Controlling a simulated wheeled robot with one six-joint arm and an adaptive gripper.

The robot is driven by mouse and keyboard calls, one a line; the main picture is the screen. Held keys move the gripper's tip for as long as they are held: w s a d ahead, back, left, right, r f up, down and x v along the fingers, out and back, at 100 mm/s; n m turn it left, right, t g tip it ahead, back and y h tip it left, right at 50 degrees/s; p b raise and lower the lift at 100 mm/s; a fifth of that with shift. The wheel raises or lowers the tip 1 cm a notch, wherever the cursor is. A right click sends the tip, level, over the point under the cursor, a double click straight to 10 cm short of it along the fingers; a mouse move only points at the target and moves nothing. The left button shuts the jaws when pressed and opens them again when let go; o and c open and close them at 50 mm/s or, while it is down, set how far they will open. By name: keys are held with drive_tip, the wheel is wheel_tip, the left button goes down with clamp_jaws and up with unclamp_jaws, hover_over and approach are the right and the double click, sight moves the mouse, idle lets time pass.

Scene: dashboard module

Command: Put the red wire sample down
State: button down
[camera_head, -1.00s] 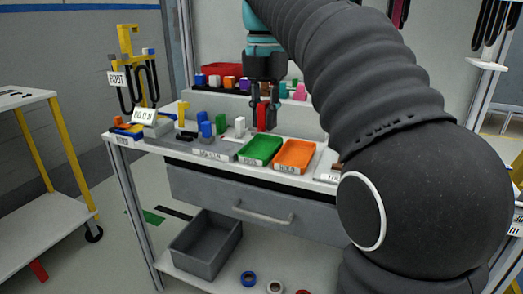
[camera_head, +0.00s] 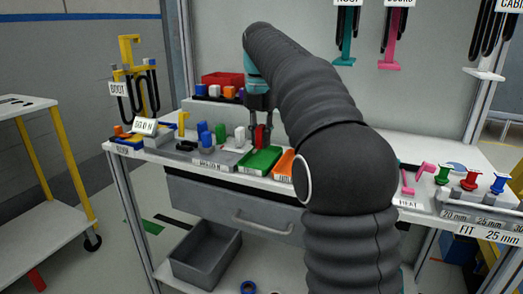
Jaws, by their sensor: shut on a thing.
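My gripper (camera_head: 261,127) is at the middle of the workbench, pointing down, with its fingers shut on the red wire sample (camera_head: 261,136). The sample is a small upright red block. It appears over the back part of the green tray (camera_head: 247,168); I cannot tell whether its lower end touches the tray. The orange tray (camera_head: 284,165) is just right of the green one, and my arm hides its right part.
A grey holder (camera_head: 213,158) with blue, green and white pieces stands left of the green tray. A red bin (camera_head: 222,79) and small coloured blocks are on the shelf behind. Spools (camera_head: 468,181) stand at the right. My arm hides the bench's middle right.

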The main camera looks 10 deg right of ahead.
sight(261, 161)
drive_tip(key=shift+f+b, duration=0.5)
drive_tip(key=shift+f, duration=1.45)
drive_tip(key=c, duration=1.1)
unclamp_jaws()
drive_tip(key=shift+f, duration=0.15)
wheel_tip(261, 161, up, 12)
drive_tip(key=shift+f+p, duration=0.25)
drive_tip(key=shift+p, duration=0.85)
drive_tip(key=shift+s+r, duration=0.1)
drive_tip(key=shift+r, duration=0.3)
drive_tip(key=shift+s, duration=0.1)
